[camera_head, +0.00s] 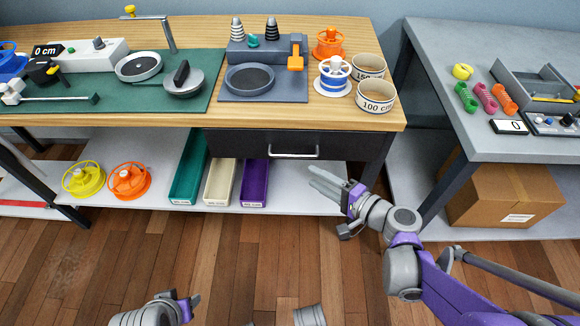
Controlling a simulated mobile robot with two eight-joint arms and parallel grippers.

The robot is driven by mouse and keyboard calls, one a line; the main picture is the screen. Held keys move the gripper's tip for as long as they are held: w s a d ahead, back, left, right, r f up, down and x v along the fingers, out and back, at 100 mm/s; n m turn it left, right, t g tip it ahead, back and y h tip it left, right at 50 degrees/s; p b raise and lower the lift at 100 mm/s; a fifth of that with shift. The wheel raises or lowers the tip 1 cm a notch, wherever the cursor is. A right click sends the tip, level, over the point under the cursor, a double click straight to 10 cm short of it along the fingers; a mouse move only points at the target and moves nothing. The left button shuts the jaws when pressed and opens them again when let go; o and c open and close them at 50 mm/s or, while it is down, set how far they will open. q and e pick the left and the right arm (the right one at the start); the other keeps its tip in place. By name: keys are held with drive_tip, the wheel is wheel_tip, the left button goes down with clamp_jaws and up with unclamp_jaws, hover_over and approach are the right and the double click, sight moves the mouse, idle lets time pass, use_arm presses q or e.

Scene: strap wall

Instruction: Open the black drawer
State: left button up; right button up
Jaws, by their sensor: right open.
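The black drawer (240,143) sits under the front edge of the wooden workbench (170,121). Its front looks flush with the bench, so it appears closed. A silver bar handle (293,154) is on the drawer front. My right gripper (318,182) is open and empty, below and a little to the right of the handle, apart from it. Its fingers point up and left. My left gripper (193,302) is low in the view, over the floor, far from the drawer; whether its jaws are open does not show.
Below the drawer, a shelf (300,200) holds teal (190,168), cream (220,182) and purple (255,183) bins and yellow and orange spools. A grey table (440,60) with a cardboard box (505,192) beneath stands at right. The wooden floor in front is clear.

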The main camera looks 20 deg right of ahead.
sight(293, 157)
drive_tip(key=shift+m+t, duration=0.5)
drive_tip(key=x, duration=0.3)
drive_tip(key=b+x, duration=0.1)
drive_tip(key=x, duration=0.3)
drive_tip(key=d+b+x, duration=0.1)
drive_tip(key=x, duration=0.3)
drive_tip(key=shift+w+f, duration=0.15)
drive_tip(key=shift+w, duration=0.25)
use_arm(q)
drive_tip(key=x, duration=0.3)
drive_tip(key=shift+s+a+f, duration=0.1)
drive_tip(key=shift+a+f, duration=0.05)
drive_tip(key=shift+f, duration=0.05)
use_arm(e)
clamp_jaws()
